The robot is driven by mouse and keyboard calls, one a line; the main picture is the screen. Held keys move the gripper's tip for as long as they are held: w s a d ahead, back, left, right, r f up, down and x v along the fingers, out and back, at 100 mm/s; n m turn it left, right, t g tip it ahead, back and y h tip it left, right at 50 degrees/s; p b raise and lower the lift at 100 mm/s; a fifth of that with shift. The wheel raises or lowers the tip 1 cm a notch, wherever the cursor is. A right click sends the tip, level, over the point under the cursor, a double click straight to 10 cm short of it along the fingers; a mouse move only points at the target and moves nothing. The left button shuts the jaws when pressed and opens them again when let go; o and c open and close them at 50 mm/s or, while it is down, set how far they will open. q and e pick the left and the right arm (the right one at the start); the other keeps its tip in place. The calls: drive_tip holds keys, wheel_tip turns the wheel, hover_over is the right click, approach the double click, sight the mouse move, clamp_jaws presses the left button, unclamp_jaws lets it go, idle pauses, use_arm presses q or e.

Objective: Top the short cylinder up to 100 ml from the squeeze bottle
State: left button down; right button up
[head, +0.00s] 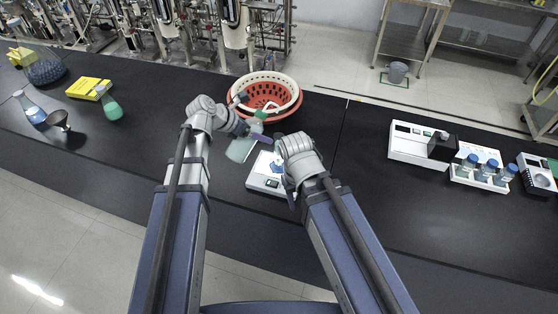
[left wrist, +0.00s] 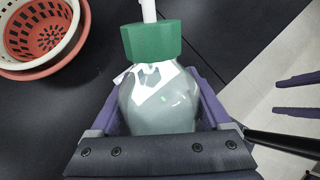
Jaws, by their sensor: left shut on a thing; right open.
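The squeeze bottle (head: 240,150) is pale and translucent with a green cap and a white nozzle. My left gripper (head: 250,136) is shut on its body and holds it tilted in the head view, beside the white basket. In the left wrist view the bottle (left wrist: 158,105) fills the space between the purple fingers, green cap at the top. My right gripper (head: 268,142) is near it to the right, above the white balance. Its fingers show apart and empty in the left wrist view (left wrist: 292,96). I cannot make out the short cylinder in either view; my arms cover part of the bench.
A white balance (head: 258,184) with a blue patch lies below my grippers. A white and red basket (head: 293,107) stands behind. Flasks, a funnel and a yellow box (head: 88,87) are at the left. An instrument (head: 408,141) and a rack of blue-capped bottles (head: 464,176) are at the right.

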sight(250, 124)
use_arm(q)
drive_tip(key=shift+d+t+h+b, duration=0.1)
drive_tip(key=shift+t+h+b, duration=0.4)
drive_tip(key=shift+h, duration=0.1)
drive_tip(key=shift+w+r, duration=0.2)
drive_tip(key=shift+r, duration=0.1)
drive_tip(key=shift+d, duration=0.1)
use_arm(e)
drive_tip(key=shift+f, duration=0.9)
use_arm(q)
drive_tip(key=s+a+r+h, duration=0.1)
drive_tip(key=r, duration=0.1)
drive_tip(key=s+a+r+t+h, duration=0.1)
drive_tip(key=r, duration=0.1)
drive_tip(key=s+a+r+t+h, duration=0.1)
drive_tip(key=r, duration=0.1)
drive_tip(key=shift+s+a+m, duration=0.25)
drive_tip(key=shift+a+m, duration=0.05)
drive_tip(key=shift+a, duration=0.1)
drive_tip(key=shift+s+a, duration=0.1)
drive_tip(key=shift+a, duration=0.05)
drive_tip(key=s+a+r+t+h+b, duration=0.2)
drive_tip(key=s+a+r+h+b, duration=0.1)
drive_tip(key=s+a+b, duration=0.1)
drive_tip(key=shift+s+a+m+t, duration=0.3)
drive_tip(key=shift+s+a, duration=0.25)
drive_tip(key=shift+a, duration=0.3)
use_arm(e)
wheel_tip(250, 124, down, 5)
drive_tip(key=shift+r, duration=0.2)
